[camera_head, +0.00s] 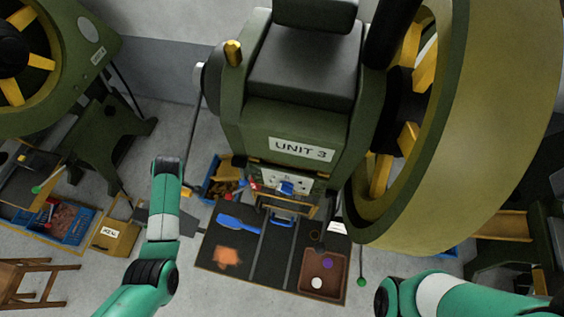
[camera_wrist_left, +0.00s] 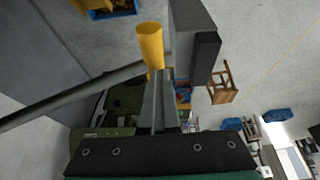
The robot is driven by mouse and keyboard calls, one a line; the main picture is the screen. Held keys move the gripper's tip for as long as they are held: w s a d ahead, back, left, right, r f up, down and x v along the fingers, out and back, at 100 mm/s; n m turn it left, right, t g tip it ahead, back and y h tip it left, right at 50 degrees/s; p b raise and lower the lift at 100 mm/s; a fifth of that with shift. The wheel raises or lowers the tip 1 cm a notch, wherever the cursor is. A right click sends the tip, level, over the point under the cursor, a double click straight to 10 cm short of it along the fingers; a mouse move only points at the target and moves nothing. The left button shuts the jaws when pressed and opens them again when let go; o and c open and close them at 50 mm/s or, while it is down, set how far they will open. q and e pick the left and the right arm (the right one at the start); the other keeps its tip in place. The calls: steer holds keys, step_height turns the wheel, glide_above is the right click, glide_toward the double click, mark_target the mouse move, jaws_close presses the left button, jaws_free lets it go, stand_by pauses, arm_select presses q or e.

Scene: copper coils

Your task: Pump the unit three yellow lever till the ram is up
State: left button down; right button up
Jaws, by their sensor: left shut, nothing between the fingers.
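Unit three (camera_head: 301,149) is a green machine at the centre of the head view. A grey lever rod (camera_head: 195,120) runs down its left side to a small yellow grip (camera_head: 187,193). In the left wrist view, the yellow grip (camera_wrist_left: 150,42) stands at the end of the slanting rod (camera_wrist_left: 80,93). My left gripper (camera_wrist_left: 158,75) is shut and empty, its tips just below the grip in that picture; I cannot tell whether they touch. Its fingers are hard to make out in the head view. My right gripper is out of view. I cannot make out the ram.
Another yellow handle (camera_head: 233,52) is on the machine's upper left. A large wheel (camera_head: 470,120) stands at right. A dark work mat (camera_head: 265,285) with tools and a brown tray (camera_head: 322,262) lies in front. Blue bins (camera_head: 65,222) and a wooden stool (camera_head: 35,270) are at left.

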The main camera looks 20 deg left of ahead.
arm_select(q)
steer(key=shift+f, duration=0.1)
steer(key=shift+w+f, duration=0.25)
steer(key=shift+f, duration=0.2)
steer(key=f+b, duration=0.1)
steer(key=b, duration=0.1)
steer(key=w+f+b, duration=0.1)
steer(key=f, duration=0.1)
steer(key=w+f+b, duration=0.1)
steer(key=f+b, duration=0.1)
steer(key=shift+w+a+b, duration=0.2)
steer(key=shift+b, duration=0.15)
